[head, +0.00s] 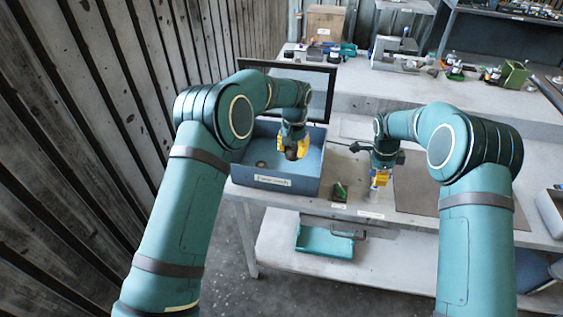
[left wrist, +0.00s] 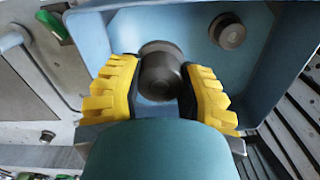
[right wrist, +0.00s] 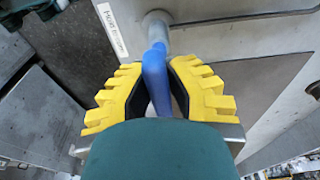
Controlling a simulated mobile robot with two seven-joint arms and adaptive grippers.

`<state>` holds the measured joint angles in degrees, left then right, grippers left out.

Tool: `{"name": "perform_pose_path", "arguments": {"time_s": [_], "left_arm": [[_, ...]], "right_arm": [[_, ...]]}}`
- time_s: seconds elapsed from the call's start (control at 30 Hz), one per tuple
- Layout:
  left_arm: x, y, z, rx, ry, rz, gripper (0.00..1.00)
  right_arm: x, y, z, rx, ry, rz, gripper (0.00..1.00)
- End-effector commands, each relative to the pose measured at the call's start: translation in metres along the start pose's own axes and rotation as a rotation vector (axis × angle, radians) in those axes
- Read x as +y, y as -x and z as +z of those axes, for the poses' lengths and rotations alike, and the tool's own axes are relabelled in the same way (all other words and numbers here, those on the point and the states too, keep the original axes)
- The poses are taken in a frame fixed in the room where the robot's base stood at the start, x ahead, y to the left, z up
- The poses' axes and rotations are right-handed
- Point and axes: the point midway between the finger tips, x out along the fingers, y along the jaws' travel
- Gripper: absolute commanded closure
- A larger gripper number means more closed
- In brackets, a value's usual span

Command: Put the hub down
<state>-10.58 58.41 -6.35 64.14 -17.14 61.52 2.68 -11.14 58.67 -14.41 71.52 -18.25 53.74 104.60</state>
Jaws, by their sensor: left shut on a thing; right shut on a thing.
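My left gripper (head: 297,147) is shut on a dark round hub (left wrist: 161,72) and holds it over the blue bin (head: 274,184). In the left wrist view the hub sits between the two yellow fingers (left wrist: 160,88), with the bin floor behind it. I cannot tell whether the hub touches the floor. A second dark round part (left wrist: 228,31) lies in the bin; it also shows in the head view (head: 260,164). My right gripper (head: 379,180) is shut on a blue-handled tool (right wrist: 155,76) with a grey round end, near the table's front edge.
A green-and-black part (head: 340,192) lies on the table right of the bin. A dark flat panel (head: 318,82) stands behind the bin. A grey mat (head: 415,188) lies to the right of my right gripper. A teal tray (head: 324,242) is on the lower shelf.

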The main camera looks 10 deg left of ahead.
Motion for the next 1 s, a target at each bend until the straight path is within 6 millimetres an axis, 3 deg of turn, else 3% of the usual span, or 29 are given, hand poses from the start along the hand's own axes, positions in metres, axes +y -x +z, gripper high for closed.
{"name": "perform_pose_path", "arguments": {"time_s": [0.17,0.4,0.8,1.0], "left_arm": [[0.002,-0.013,-0.004,-0.002,0.001,0.002,1.0],[0.002,-0.054,-0.004,-0.002,0.0,0.002,1.0],[0.003,-0.098,-0.004,0.0,0.0,0.002,1.0],[0.002,-0.101,-0.004,0.001,0.001,0.002,1.0]], "right_arm": [[0.0,0.0,-0.001,0.001,-0.001,0.0,1.0],[0.0,0.0,-0.001,0.002,-0.001,0.001,1.0],[0.0,-0.001,-0.001,0.002,-0.001,0.001,1.0],[0.0,0.0,-0.001,0.002,-0.001,0.0,1.0]]}}
